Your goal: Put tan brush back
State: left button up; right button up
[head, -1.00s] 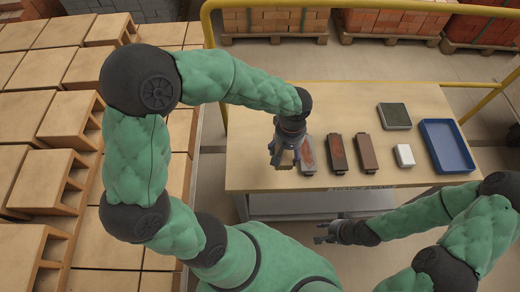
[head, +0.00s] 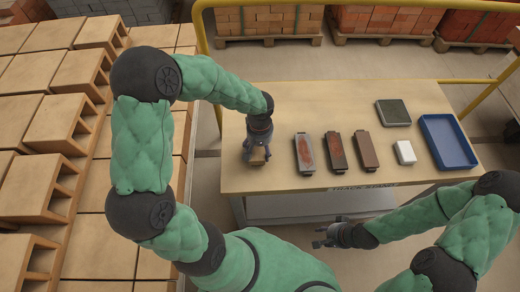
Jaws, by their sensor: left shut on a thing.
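My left gripper (head: 257,157) is above the left part of the table, pointing down. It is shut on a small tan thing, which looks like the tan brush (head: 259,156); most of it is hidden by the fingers. I cannot tell whether the brush touches the table top. My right gripper (head: 319,238) is low in front of the table's front edge, with its fingers apart and nothing between them.
On the table (head: 290,110) lie a grey block with a reddish top (head: 304,153), a dark one with a reddish top (head: 336,150), a brown block (head: 365,150), a white block (head: 404,152), a dark green square (head: 393,113) and a blue tray (head: 432,121). The table's back left is clear.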

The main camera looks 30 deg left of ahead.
pick_arm(q)
jog(key=shift+f, duration=0.3)
jog(key=shift+f, duration=0.15)
jog(key=o, duration=1.2)
jog(key=shift+r, duration=0.35)
notch_tip(320, 180, up, 12)
jog(key=p, duration=0.4)
jog(key=shift+f, duration=0.1)
